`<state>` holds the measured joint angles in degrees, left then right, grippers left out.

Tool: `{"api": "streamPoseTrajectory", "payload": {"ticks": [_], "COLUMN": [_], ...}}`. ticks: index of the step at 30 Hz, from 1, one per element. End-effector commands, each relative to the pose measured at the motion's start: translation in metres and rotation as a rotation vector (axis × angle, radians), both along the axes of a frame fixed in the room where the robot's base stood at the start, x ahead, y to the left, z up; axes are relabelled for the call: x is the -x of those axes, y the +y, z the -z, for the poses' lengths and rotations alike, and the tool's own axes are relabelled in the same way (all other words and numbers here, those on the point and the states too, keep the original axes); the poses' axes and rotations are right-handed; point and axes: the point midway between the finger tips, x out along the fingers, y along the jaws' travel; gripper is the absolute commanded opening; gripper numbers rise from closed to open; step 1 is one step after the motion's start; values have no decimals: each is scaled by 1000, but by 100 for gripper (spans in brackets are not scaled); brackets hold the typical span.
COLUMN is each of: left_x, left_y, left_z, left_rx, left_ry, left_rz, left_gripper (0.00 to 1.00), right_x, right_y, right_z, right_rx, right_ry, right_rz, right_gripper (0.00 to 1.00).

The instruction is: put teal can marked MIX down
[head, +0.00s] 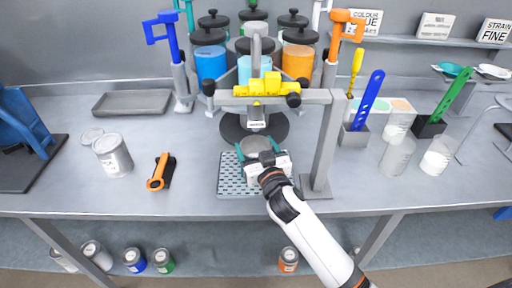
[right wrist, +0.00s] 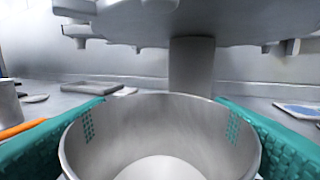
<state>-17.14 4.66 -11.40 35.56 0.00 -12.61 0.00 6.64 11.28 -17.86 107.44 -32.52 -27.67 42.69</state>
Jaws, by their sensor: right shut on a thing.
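My right gripper (head: 260,150) has teal finger pads and is shut on an open metal can (head: 263,141). In the right wrist view the can (right wrist: 160,112) stands upright between both pads, with its bare silver inside showing. Its outer colour and any MIX mark are hidden. The can is over the back part of a grey-green perforated plate (head: 231,183) under the frame of the yellow-topped machine. I cannot tell whether its base touches the plate. A dark round machine part (head: 236,129) is just behind it. My left gripper is not in view.
The machine's grey upright (head: 325,150) stands close to the right of my arm. Clear beakers (head: 397,155) stand to the right. The bench front between tool and plate is clear.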

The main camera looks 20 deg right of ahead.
Motion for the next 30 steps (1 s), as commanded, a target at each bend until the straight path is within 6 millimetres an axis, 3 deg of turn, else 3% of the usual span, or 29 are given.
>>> {"api": "streamPoseTrajectory", "payload": {"ticks": [1,4,15,20,30], "left_x": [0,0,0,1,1], "left_y": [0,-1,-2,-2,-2], "left_z": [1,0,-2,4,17], "left_rx": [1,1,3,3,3], "left_ry": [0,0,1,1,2], "left_rz": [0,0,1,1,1], "left_gripper": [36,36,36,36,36], "right_x": [0,0,2,27,97], "right_y": [0,0,0,-1,-3], "right_z": [1,1,-2,1,0], "right_rx": [0,0,-1,-3,-3], "right_ry": [1,1,1,3,2], "right_rz": [0,0,0,-1,0], "right_gripper": [81,97,97,97,97]}}
